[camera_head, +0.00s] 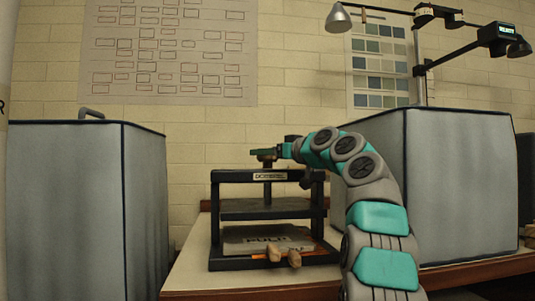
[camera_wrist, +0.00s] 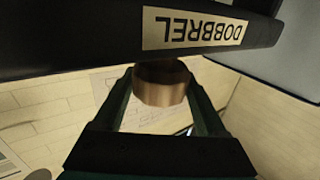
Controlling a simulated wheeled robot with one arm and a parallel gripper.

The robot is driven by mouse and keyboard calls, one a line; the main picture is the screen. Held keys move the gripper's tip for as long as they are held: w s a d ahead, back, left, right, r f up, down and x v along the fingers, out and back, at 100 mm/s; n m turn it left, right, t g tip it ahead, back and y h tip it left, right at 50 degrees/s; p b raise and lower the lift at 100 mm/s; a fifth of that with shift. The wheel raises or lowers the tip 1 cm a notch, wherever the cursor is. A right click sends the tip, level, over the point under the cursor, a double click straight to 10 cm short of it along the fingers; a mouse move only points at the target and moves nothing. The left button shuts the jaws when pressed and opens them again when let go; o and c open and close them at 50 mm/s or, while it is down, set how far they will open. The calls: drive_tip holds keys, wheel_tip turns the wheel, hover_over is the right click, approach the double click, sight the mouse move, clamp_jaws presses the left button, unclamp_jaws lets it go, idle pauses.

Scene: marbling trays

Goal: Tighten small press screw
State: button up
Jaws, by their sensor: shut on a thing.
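The small press (camera_head: 214,222) is a black frame with a label reading DOBBREL on its top beam, standing on the table. Its beam fills the top of the wrist view (camera_wrist: 80,40), with the label upside down. The press screw's round bronze knob (camera_wrist: 160,84) shows below the label in the wrist view. My gripper (camera_head: 264,154) is at the top of the press, above the beam. In the wrist view its two green fingers (camera_wrist: 162,100) stand on either side of the knob, shut on it. The screw's lower part shows under the beam, above a dark platen (camera_head: 265,209).
A board (camera_head: 240,238) with lettering lies on the press base, with brown and orange pieces (camera_head: 284,254) at its front edge. Grey covered boxes stand left (camera_head: 65,200) and right (camera_head: 460,190). A lamp arm (camera_head: 420,70) rises behind the right box. The table's front left (camera_head: 192,270) is clear.

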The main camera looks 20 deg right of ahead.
drive_tip(key=shift+c, duration=0.9)
drive_tip(key=shift+a+m+h+b, duration=0.1)
drive_tip(key=shift+m+h+b, duration=0.2)
drive_tip(key=shift+m+h, duration=0.3)
drive_tip(key=shift+m+t+h, duration=0.4)
drive_tip(key=shift+m+h, duration=0.1)
drive_tip(key=shift+h, duration=0.7)
drive_tip(key=m+h+p, duration=0.2)
drive_tip(key=h, duration=0.1)
drive_tip(key=shift+r, duration=0.35)
drive_tip(key=m+h+p, duration=0.1)
drive_tip(key=h+p, duration=0.1)
drive_tip(key=p, duration=0.3)
drive_tip(key=m+g+h+p, duration=0.1)
drive_tip(key=m+h+p, duration=0.1)
drive_tip(key=p, duration=0.3)
drive_tip(key=shift+r+m+h, duration=0.15)
drive_tip(key=shift+m+h, duration=0.15)
drive_tip(key=shift+h, duration=0.5)
drive_tip(key=m+g+h+p, duration=0.1)
drive_tip(key=p, duration=0.2)
drive_tip(key=shift+d+f, duration=0.2)
drive_tip(key=shift+a+f+m+g+h+p, duration=0.15)
drive_tip(key=shift+m+g+h+p, duration=0.2)
drive_tip(key=shift+h+p, duration=0.35)
